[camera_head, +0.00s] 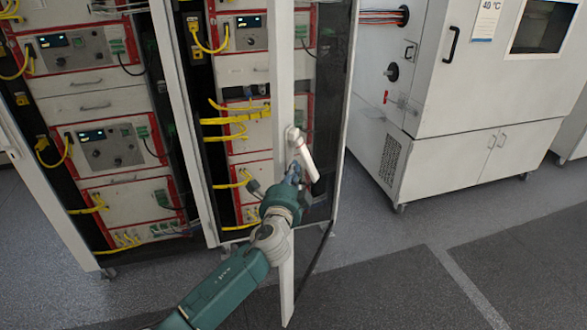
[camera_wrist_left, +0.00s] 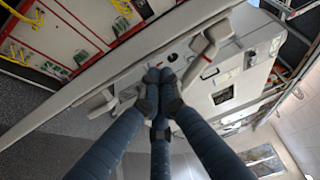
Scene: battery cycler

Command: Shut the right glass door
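The right glass door (camera_head: 284,90) stands open, swung out from the cabinet's right side toward me. Its white frame edge runs from top to floor in the head view. A pale handle (camera_head: 304,158) sits on this frame; it also shows in the left wrist view (camera_wrist_left: 207,48). My left gripper (camera_head: 292,178) is at the door's edge just below the handle. In the left wrist view its dark fingers (camera_wrist_left: 158,78) are together, with nothing seen between them. Whether the fingertips touch the door or handle I cannot tell. My right gripper is not in view.
The cabinet (camera_head: 190,150) holds several red-framed units (camera_head: 110,145) with yellow cables. A large white chamber (camera_head: 455,110) stands to the right of the door, with a floor gap between. The grey floor (camera_head: 400,270) at the lower right is clear.

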